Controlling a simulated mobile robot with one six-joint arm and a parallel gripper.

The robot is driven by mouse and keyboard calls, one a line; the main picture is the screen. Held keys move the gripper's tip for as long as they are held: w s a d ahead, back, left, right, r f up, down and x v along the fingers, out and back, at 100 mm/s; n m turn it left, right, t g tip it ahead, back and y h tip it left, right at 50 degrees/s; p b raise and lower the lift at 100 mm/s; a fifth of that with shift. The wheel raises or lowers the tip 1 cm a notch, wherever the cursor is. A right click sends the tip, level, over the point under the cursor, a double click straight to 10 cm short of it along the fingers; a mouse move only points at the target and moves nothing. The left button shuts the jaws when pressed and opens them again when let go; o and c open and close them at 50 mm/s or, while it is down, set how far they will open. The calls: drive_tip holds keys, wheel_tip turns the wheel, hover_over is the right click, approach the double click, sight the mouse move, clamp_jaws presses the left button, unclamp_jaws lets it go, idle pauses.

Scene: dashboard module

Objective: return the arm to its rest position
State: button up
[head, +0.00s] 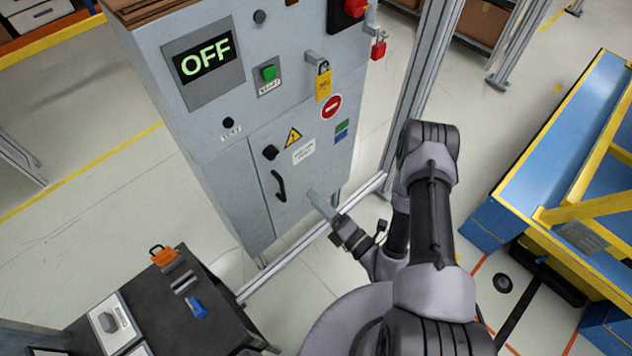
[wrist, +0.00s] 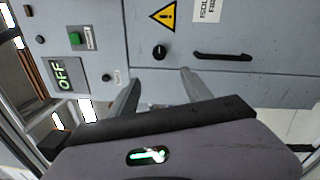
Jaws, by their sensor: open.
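My gripper (head: 322,203) is in front of the lower part of a grey control cabinet (head: 228,188), to the right of its black door handle (head: 279,186). In the wrist view my gripper (wrist: 160,88) shows two separated fingers with nothing between them. The black knob (wrist: 159,52) and the door handle (wrist: 222,56) lie beyond the fingertips. My arm is bent, with its elbow raised at the right of the head view. I cannot tell whether the fingertips touch the cabinet.
The cabinet display (head: 205,63) reads OFF. A yellow tagged padlock (head: 323,84) and a red padlock (head: 379,47) hang on it. A dark table (head: 222,325) with an orange padlock (head: 163,255) stands at lower left. A blue and yellow structure (head: 500,205) is at right.

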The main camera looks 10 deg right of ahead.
drive_tip(key=a+r+n+g+y, duration=0.3)
drive_tip(key=r+n+y, duration=0.15)
drive_tip(key=r, duration=0.25)
drive_tip(key=a+r+n+g+y, duration=0.3)
drive_tip(key=r+n, duration=0.2)
drive_tip(key=r, duration=0.1)
drive_tip(key=s+a+r+n+g+h+b, duration=0.1)
drive_tip(key=s+a+r+n+g+h, duration=0.1)
drive_tip(key=s+r+n+g, duration=0.6)
drive_tip(key=s+a+r+n+g+h+b, duration=0.1)
drive_tip(key=s+a+r+n+g+h, duration=0.15)
drive_tip(key=s+n+g, duration=0.6)
drive_tip(key=s+d+n+t+h, duration=0.2)
drive_tip(key=d+n+t+h, duration=0.35)
drive_tip(key=n, duration=0.35)
drive_tip(key=w+d+r+n+t+h, duration=0.2)
drive_tip(key=d+r+n+t+h, duration=0.3)
drive_tip(key=d+r+t+h, duration=0.1)
drive_tip(key=shift+w+d+r+t+b, duration=0.15)
drive_tip(key=shift+d+r+t+b, duration=0.15)
drive_tip(key=shift+d+t, duration=0.55)
drive_tip(key=shift+d, duration=0.1)
